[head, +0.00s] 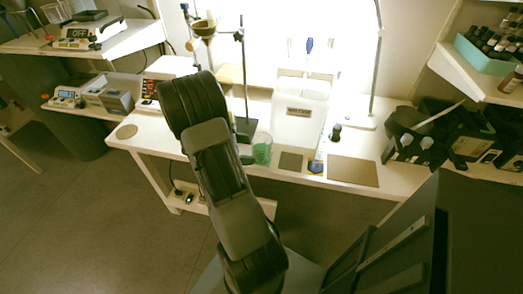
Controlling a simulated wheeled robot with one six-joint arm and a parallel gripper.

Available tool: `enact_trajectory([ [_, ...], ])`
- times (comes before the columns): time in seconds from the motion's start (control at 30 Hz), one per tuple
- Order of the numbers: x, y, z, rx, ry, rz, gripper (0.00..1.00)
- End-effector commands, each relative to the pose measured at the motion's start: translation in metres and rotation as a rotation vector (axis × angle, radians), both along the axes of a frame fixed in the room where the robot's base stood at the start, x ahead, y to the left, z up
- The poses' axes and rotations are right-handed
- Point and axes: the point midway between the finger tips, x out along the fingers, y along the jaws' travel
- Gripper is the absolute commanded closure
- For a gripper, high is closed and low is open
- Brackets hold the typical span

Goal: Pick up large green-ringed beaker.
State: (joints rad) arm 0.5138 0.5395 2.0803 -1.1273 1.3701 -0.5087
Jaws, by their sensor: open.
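A clear glass beaker with green on it (262,150) stands upright on the white bench (222,146), just right of my arm and in front of a dark stand. The green looks like a band or contents; I cannot tell which. My arm rises from the lower middle and bends at the top, covering part of the bench left of the beaker. My gripper is hidden behind the arm, so its distance from the beaker cannot be seen. A small dark part shows left of the beaker, too unclear to name.
A dark stand (244,125) rises behind the beaker. A white labelled box (300,120), a small blue-and-yellow item (316,166) and a brown mat (352,171) are to its right. Black racks (425,135) fill the bench's right end.

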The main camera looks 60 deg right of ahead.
Motion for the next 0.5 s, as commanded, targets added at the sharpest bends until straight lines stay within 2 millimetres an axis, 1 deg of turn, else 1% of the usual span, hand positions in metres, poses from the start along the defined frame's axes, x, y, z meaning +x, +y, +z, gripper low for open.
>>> enact_trajectory([
  [0.3,-0.027,-0.026,-0.016,0.001,0.001,-0.004,0.00],
  [0.5,-0.033,-0.032,-0.019,0.001,0.001,-0.002,0.00],
])
